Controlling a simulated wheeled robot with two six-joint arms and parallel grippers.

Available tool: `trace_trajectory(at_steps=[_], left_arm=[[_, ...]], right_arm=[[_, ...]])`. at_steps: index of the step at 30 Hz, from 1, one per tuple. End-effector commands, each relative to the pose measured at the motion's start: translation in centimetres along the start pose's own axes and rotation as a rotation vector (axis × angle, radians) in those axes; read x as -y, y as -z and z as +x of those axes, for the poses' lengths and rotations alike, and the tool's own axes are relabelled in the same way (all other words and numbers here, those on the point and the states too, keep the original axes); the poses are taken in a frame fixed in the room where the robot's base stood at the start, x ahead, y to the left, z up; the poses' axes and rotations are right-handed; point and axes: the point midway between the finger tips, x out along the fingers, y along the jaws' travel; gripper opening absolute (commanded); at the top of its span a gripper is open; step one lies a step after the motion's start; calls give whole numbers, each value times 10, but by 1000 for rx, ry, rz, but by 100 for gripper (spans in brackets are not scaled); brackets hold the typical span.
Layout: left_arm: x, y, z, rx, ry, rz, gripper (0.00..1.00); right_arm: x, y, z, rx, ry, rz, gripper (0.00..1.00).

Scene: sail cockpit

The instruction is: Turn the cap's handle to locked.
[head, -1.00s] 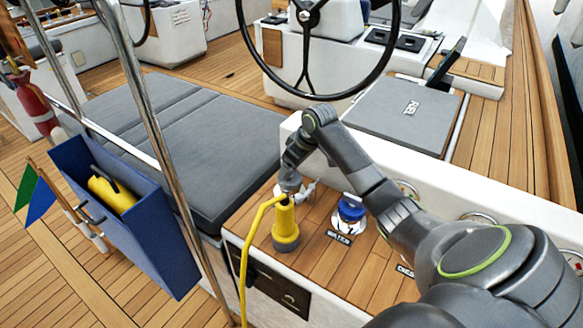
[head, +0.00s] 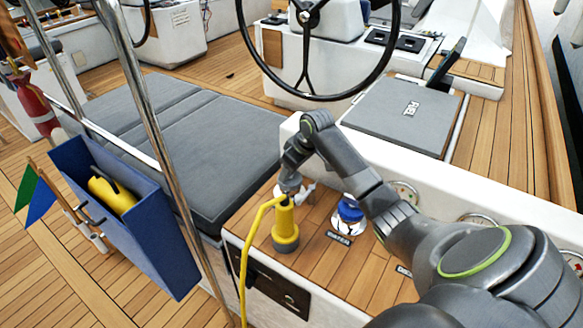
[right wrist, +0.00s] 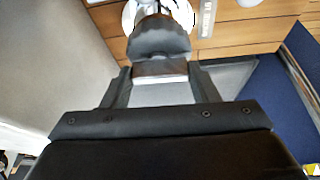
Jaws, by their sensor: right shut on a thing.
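My right gripper (head: 289,188) points down at the far left end of the teak deck strip, just behind the upright yellow plug. In the right wrist view its two fingers (right wrist: 160,82) are closed about the dark grey handle of the cap (right wrist: 160,38). The handle stands over a white round flange (right wrist: 129,17), with a small label beside it that I cannot read. In the head view the plug and gripper hide most of this fitting; a white bit (head: 308,189) shows to the right. I cannot tell the handle's lock mark. My left gripper is out of view.
The yellow plug (head: 285,228) and its cable (head: 244,262) stand close in front of the gripper. A blue cap (head: 350,210) marked WATER is to the right, partly behind my arm. A blue bin (head: 150,235) and steel rail (head: 150,120) lie left; a white coaming runs behind.

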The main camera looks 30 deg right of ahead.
Motion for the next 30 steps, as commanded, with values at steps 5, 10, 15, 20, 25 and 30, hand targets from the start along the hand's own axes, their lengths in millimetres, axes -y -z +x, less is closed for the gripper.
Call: trace_trajectory(at_steps=[5, 10, 15, 20, 25, 30], left_arm=[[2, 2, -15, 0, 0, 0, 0], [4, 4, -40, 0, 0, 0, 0], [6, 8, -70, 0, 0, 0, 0], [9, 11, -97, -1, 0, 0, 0], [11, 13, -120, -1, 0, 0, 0], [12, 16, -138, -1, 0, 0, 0]], right_arm=[[1, 2, -4, 1, -16, 45, 31], [2, 3, -7, 1, -53, 138, 31], [3, 4, -8, 2, -108, 270, 31], [4, 4, -8, 1, -166, 410, 31], [5, 4, -6, 2, -229, 560, 31], [6, 5, -4, 1, -291, 707, 31]])
